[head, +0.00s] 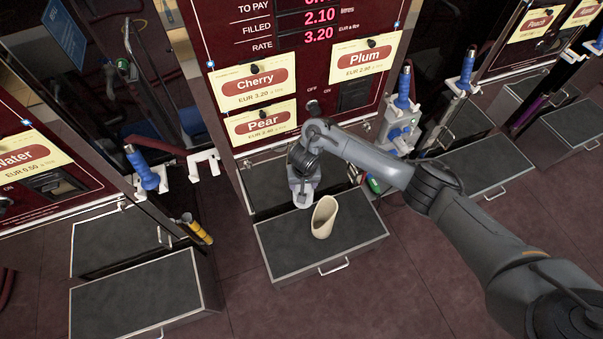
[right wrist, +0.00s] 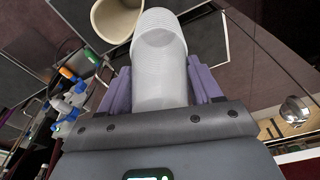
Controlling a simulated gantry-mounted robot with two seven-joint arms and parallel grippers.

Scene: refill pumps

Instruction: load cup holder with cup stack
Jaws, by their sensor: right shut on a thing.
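The cup holder, a beige open-topped tube (head: 323,218) with a slanted mouth, stands on a dark drawer-like platform (head: 285,265) below the Cherry, Plum and Pear cards. Part of the holder shows at the top of the right wrist view (right wrist: 113,20). My right gripper (head: 303,187) is just left of and behind the holder in the head view. In the right wrist view its purple fingers (right wrist: 162,82) are shut on the pale, translucent cup stack (right wrist: 160,45), whose ribbed end points toward the holder. I cannot tell whether stack and holder touch. My left gripper is not in view.
The dark red pump panel (head: 215,85) rises behind the platform. A blue-handled nozzle (head: 403,90) hangs to its right, another (head: 145,168) to its left. Similar platforms (head: 140,295) stand to both sides. The platform top left of the holder is clear.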

